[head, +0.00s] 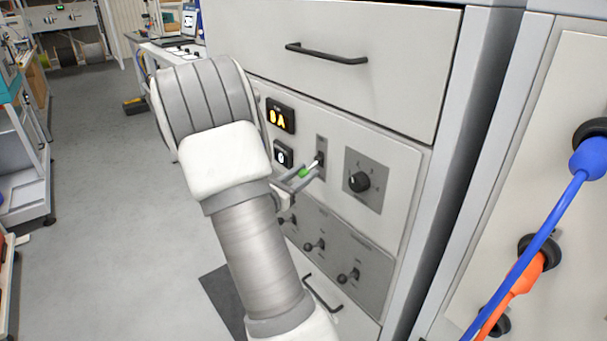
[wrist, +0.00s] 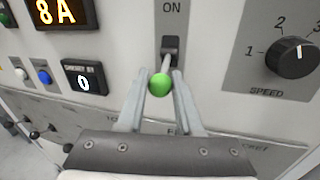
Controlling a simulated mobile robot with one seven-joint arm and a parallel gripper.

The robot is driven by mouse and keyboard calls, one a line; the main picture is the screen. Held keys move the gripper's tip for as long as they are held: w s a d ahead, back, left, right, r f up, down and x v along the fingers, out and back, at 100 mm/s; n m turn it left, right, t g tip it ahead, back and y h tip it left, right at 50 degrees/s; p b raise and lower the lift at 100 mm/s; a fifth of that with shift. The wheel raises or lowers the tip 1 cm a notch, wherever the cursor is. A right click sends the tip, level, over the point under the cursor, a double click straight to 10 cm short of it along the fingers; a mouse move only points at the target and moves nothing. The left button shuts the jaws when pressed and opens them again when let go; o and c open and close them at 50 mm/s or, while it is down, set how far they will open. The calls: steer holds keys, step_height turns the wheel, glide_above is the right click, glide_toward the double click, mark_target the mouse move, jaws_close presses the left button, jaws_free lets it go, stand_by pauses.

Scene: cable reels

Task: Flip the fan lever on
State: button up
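The fan lever has a pale shaft and a green knob (wrist: 160,84). It comes out of a dark slot (wrist: 171,45) below the word ON, and its knob hangs toward the lower side, away from that word. The knob also shows in the head view (head: 303,173). My gripper (wrist: 162,76) is at the lever, with one finger on each side of it. The fingers stand apart, with a gap beside the thin shaft; whether either touches the knob is unclear. The marking below the slot is mostly hidden by my gripper.
A speed dial (wrist: 291,56) sits right of the lever. A lit 8A display (wrist: 57,12) and a small counter reading 0 (wrist: 83,79) are to the left. Several small toggles (head: 349,276) lie below. A drawer handle (head: 326,54) sticks out above.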

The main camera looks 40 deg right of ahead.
mark_target(302, 170)
jaws_close()
steer(key=shift+r, duration=0.15)
steer(key=y+p, duration=0.1)
steer(key=p, duration=0.1)
steer(key=r+y+p, duration=0.1)
steer(key=p, duration=0.1)
steer(key=shift+a+r, duration=0.2)
steer(key=shift+r, duration=0.05)
steer(key=r+y+p, duration=0.1)
steer(key=p, duration=0.1)
steer(key=m+y+p, duration=0.1)
steer(key=y+p, duration=0.1)
steer(key=p, duration=0.1)
steer(key=shift+r+g, duration=0.3)
steer(key=shift+r, duration=0.1)
steer(key=y+p, duration=0.1)
steer(key=p, duration=0.2)
steer(key=r+y+p, duration=0.1)
steer(key=y+p, duration=0.1)
steer(key=shift+d+r+m+p, duration=0.1)
steer(key=shift+d+m+p, duration=0.05)
steer(key=shift+m+p, duration=0.2)
steer(key=shift+y+p, duration=0.8)
steer(key=shift+p, duration=0.15)
